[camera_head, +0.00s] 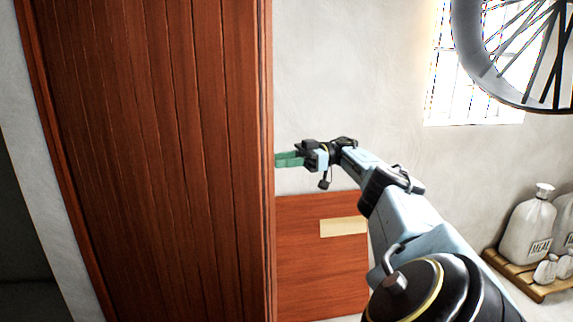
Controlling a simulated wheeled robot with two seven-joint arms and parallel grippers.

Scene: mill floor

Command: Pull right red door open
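A tall red-brown plank door (165,150) fills the left part of the head view, with its right edge running nearly upright. My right arm comes in from the lower right. My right gripper (288,159) has green fingers that point left and meet the right edge of the door in the picture. The fingertips look cut off by that edge, and I cannot tell whether they touch it. No handle shows on the visible door face. Whether the fingers are apart or closed is too small to tell. My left gripper is not in view.
A low red wooden panel (305,275) with a beige plate (343,227) stands against the white wall behind my arm. Meal sacks (527,230) sit on a wooden pallet (540,289) at the right. A large spoked wheel (480,70) hangs before the window at upper right.

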